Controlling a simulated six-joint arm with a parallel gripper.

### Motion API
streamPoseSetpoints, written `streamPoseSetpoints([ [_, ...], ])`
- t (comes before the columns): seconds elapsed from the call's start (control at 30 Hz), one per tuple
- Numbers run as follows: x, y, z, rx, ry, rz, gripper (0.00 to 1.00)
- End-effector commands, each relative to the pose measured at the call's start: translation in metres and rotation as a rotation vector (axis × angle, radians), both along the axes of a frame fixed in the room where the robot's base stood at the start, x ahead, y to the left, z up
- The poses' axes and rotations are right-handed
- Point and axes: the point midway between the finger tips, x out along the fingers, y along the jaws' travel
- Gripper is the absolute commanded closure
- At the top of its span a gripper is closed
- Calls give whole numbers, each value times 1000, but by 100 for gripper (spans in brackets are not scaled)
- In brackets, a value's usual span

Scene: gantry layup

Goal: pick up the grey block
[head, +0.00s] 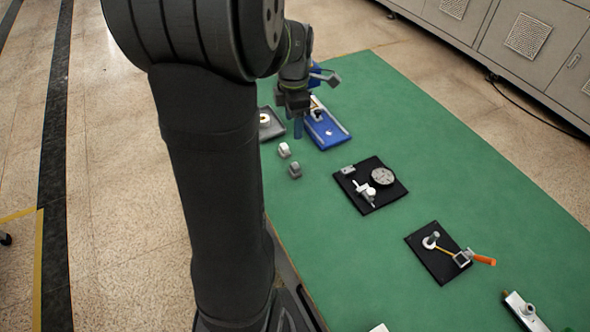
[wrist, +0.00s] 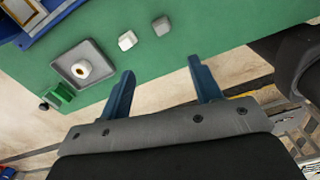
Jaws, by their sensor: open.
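The grey block (head: 295,170) lies on the green mat (head: 450,190), near the mat's left edge. In the wrist view the grey block (wrist: 161,26) lies beyond the fingertips, roughly between their lines. A white block (head: 284,150) lies close beside it, apart from it; it also shows in the wrist view (wrist: 127,40). My gripper (head: 298,130) is above the mat, farther back than both blocks. In the wrist view my gripper (wrist: 161,67) has its two blue fingers wide apart with nothing between them.
A grey tray (wrist: 62,66) with a white ring piece and a blue tray (head: 325,138) are near my gripper. Black plates with parts (head: 372,205) (head: 430,262) lie to the right. Bare mat lies between the grey block and these plates.

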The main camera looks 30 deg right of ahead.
Motion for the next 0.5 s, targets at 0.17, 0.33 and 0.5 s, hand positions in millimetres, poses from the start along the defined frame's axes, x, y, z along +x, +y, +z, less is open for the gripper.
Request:
streamPoseSetpoints([
  [0.17,0,0,-1,0,0,180,42],
  [0.33,0,0,-11,1,2,225,42],
  [0.5,-1,0,-45,4,4,224,42],
])
